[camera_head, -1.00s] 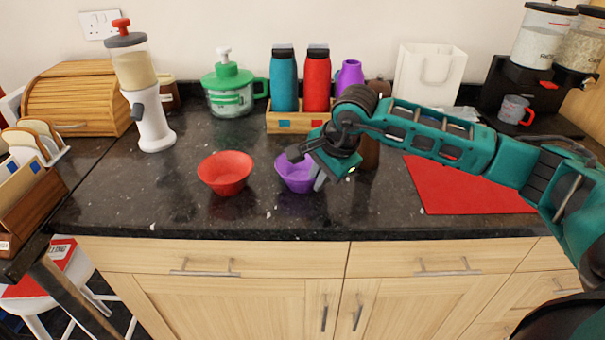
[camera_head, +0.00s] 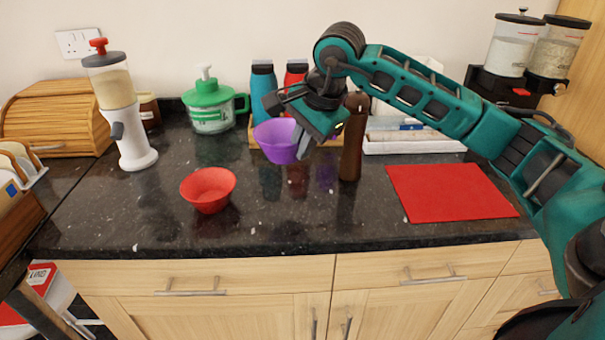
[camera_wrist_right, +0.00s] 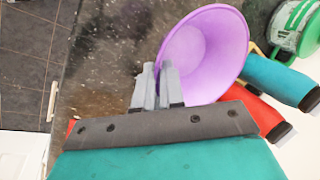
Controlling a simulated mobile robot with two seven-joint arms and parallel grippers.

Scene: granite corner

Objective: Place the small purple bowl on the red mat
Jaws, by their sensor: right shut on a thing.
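The small purple bowl (camera_head: 276,139) is lifted above the dark counter, left of my right gripper (camera_head: 300,148). My right gripper is shut on the bowl's rim. In the right wrist view the gripper fingers (camera_wrist_right: 158,82) pinch the edge of the purple bowl (camera_wrist_right: 203,52), whose inside is seen and looks empty. The red mat (camera_head: 452,192) lies flat and bare on the counter at the right, apart from the bowl. My left gripper is not in view.
A red bowl (camera_head: 208,189) stands on the counter at the left. A tall brown bottle-like thing (camera_head: 353,140) stands close right of the gripper, between it and the mat. Teal (camera_head: 263,88) and red (camera_head: 295,73) bottles stand behind the bowl. The front middle counter is clear.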

